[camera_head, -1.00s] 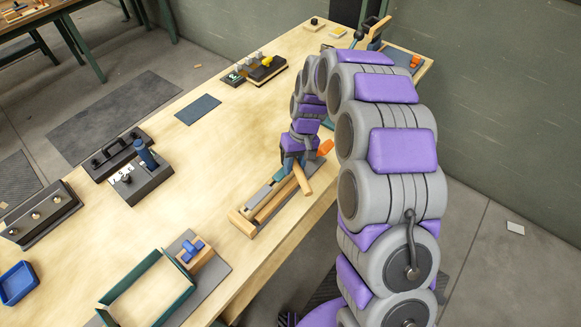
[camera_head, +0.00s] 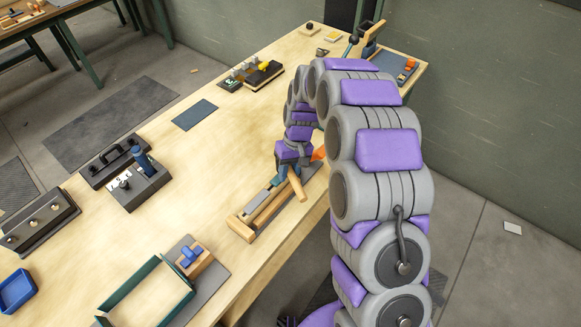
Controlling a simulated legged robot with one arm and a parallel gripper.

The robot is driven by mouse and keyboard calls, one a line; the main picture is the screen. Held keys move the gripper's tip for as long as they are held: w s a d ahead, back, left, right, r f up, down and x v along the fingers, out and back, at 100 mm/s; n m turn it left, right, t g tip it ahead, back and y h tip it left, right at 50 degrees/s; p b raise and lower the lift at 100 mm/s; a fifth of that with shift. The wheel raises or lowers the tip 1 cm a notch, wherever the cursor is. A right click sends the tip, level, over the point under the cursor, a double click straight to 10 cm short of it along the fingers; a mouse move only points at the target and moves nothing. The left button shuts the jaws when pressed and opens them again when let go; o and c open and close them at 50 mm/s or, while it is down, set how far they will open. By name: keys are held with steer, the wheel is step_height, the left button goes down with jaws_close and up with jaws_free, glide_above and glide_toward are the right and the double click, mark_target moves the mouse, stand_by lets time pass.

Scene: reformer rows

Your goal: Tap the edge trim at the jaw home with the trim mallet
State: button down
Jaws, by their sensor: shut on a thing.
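My gripper (camera_head: 286,167) is at the far part of a long wooden fixture with rails (camera_head: 243,228) near the table's right edge. It is shut on the trim mallet (camera_head: 298,187), whose pale wooden part slants down to the right beside the fixture. An orange piece (camera_head: 319,153) shows just right of my wrist; I cannot tell whether it belongs to the mallet. A grey strip (camera_head: 258,201), perhaps the edge trim, lies along the fixture. My gripper and wrist hide the fixture's far end and the jaw there. I cannot tell whether the mallet touches the trim.
A green frame (camera_head: 147,283) and a blue piece on a wooden block (camera_head: 190,257) lie in front. Dark holders (camera_head: 137,188) stand to the left. A dark mat (camera_head: 195,115) and small parts (camera_head: 262,73) lie farther back. The table's middle is clear.

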steer(key=shift+a+f, duration=0.35)
steer(key=shift+f, duration=0.25)
steer(key=shift+a+f, duration=0.35)
steer(key=shift+f, duration=0.2)
steer(key=shift+d+r+p, duration=0.35)
steer(key=shift+d+r, duration=0.05)
steer(key=shift+r, duration=0.5)
steer(key=shift+d+r+p, duration=0.3)
steer(key=shift+d+r, duration=0.05)
steer(key=shift+r, duration=0.8)
steer(key=shift+a+r+p, duration=0.15)
steer(key=shift+r+p, duration=0.5)
steer(key=shift+r, duration=0.95)
steer(key=shift+a+r, duration=0.1)
steer(key=shift+r, duration=0.35)
steer(key=shift+a, duration=0.25)
steer(key=shift+f, duration=0.1)
